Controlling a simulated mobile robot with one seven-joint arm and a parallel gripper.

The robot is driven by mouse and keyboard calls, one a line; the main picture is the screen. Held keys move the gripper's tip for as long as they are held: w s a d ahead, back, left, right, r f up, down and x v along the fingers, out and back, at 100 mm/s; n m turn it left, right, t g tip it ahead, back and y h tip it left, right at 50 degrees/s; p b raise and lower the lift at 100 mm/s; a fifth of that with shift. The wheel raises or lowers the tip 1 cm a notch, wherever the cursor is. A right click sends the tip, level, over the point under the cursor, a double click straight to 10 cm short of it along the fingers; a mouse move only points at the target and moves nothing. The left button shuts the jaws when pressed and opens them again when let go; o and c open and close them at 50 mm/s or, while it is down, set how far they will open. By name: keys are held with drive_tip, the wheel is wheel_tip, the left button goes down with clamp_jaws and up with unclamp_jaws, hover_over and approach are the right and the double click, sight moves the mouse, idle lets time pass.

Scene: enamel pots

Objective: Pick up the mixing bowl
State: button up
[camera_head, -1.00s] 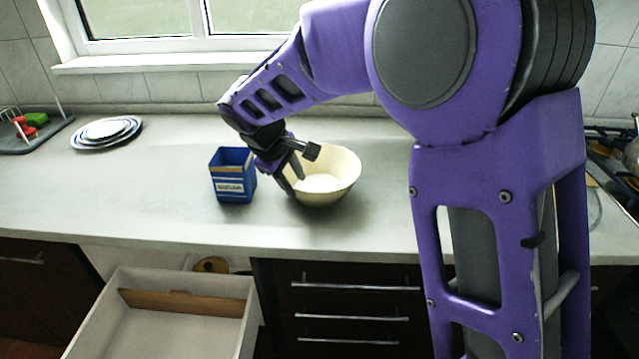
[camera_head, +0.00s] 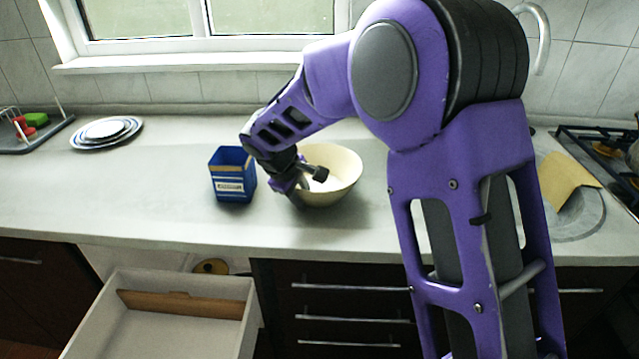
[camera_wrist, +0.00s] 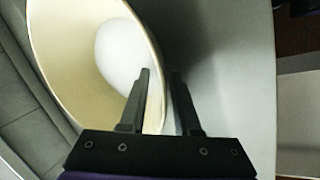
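The cream mixing bowl (camera_head: 343,180) stands upright on the counter, right of a blue box. Its pale inside also shows in the wrist view (camera_wrist: 75,50), filling the upper left. My gripper (camera_head: 308,187) is at the bowl's near left side, partly hiding it. In the wrist view my gripper (camera_wrist: 160,80) has its two fingers apart with a gap between them. One finger overlaps the bowl's inside and the other is outside the rim, so the rim runs between them. I cannot tell whether either finger touches the wall.
The blue box (camera_head: 232,175) stands close left of my gripper. A stack of plates (camera_head: 106,132) and a dish rack (camera_head: 35,135) are at the far left. An open drawer (camera_head: 165,315) juts out below the counter. A tan board (camera_head: 566,180) and a stove are at the right.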

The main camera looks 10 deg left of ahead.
clamp_jaws()
drive_tip(key=shift+r, duration=0.1)
idle(1.1)
